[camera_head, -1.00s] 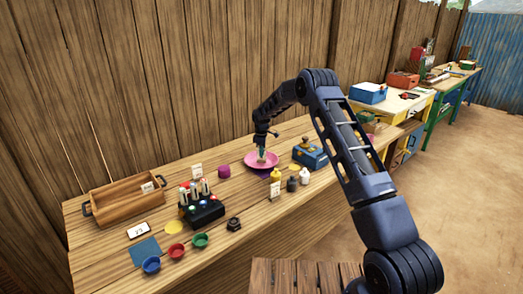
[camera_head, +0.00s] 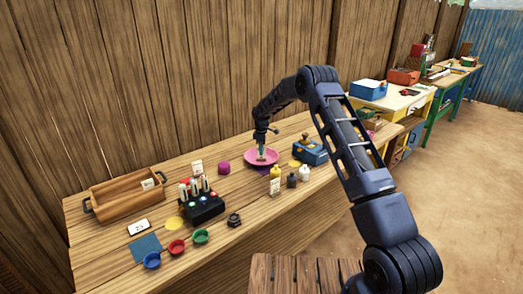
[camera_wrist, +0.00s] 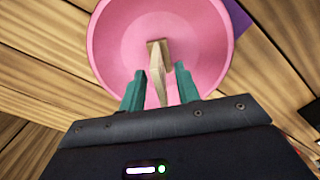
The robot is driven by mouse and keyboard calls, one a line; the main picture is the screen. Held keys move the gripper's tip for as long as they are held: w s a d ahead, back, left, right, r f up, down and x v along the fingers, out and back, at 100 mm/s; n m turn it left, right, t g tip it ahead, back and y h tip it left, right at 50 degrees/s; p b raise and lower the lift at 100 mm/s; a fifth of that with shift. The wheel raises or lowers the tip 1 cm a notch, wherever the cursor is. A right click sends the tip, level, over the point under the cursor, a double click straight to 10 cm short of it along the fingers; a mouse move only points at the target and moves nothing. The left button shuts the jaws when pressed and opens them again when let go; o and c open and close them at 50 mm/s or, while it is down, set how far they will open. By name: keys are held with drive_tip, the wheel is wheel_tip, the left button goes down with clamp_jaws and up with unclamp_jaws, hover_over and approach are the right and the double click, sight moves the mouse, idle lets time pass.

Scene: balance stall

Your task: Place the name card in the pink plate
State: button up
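The round pink plate (camera_head: 274,162) sits on the wooden table, and it fills the top of the wrist view (camera_wrist: 110,45). A small tan, wood-coloured folded piece (camera_wrist: 158,68), likely the name card, is over the middle of the plate and seems to rest in it. My gripper (camera_wrist: 160,78) is low over the plate, its two green fingers on either side of this piece. The fingers look open, with a clear gap on the right side. It also shows in the head view (camera_head: 261,148), where the piece is too small to make out well.
A blue box (camera_head: 311,151) stands close right of the plate. A white card (camera_head: 138,228) lies front left.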

drive_tip(key=shift+r, duration=3.5)
